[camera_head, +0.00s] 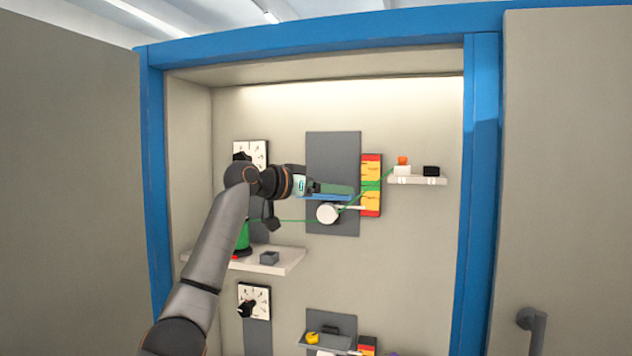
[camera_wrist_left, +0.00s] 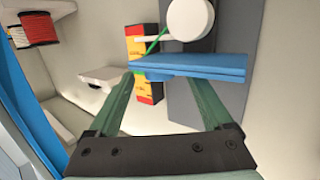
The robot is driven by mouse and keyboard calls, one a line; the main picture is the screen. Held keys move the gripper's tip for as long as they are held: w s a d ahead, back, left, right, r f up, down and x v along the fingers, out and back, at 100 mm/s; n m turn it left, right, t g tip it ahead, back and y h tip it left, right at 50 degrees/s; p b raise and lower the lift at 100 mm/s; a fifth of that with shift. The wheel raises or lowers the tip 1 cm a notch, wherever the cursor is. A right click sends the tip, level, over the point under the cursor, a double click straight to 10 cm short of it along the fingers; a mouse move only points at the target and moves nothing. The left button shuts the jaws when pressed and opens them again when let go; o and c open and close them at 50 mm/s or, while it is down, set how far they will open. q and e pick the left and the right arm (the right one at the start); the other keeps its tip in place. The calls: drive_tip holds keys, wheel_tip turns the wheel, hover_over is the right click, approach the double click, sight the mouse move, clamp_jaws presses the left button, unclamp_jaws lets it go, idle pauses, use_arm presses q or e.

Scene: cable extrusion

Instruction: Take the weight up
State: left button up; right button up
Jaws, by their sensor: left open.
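My left gripper (camera_head: 342,188) reaches in from the left in front of the dark grey panel (camera_head: 333,145), with green fingers. In the left wrist view the gripper (camera_wrist_left: 164,84) is open, its two fingers apart at a blue bar (camera_wrist_left: 190,66). The bar (camera_head: 325,197) crosses the fingertips; I cannot tell if they touch. A white round roller (camera_head: 328,214) sits just below the bar in the head view. A thin green cable runs past it. A small dark grey block (camera_head: 269,257) rests on the lower left shelf. I cannot tell which thing is the weight. The right gripper is out of view.
A red, yellow and green scale (camera_head: 370,203) is right of the panel. A green spool (camera_head: 243,237) stands left. Blue cabinet posts (camera_head: 480,190) and grey doors (camera_head: 565,180) flank the opening.

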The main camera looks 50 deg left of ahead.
use_arm(q)
drive_tip(key=shift+w, duration=0.35)
drive_tip(key=shift+c, duration=0.2)
clamp_jaws()
idle(0.4)
drive_tip(key=shift+r+p, duration=0.35)
drive_tip(key=shift+r, duration=3.25)
drive_tip(key=shift+s, duration=0.1)
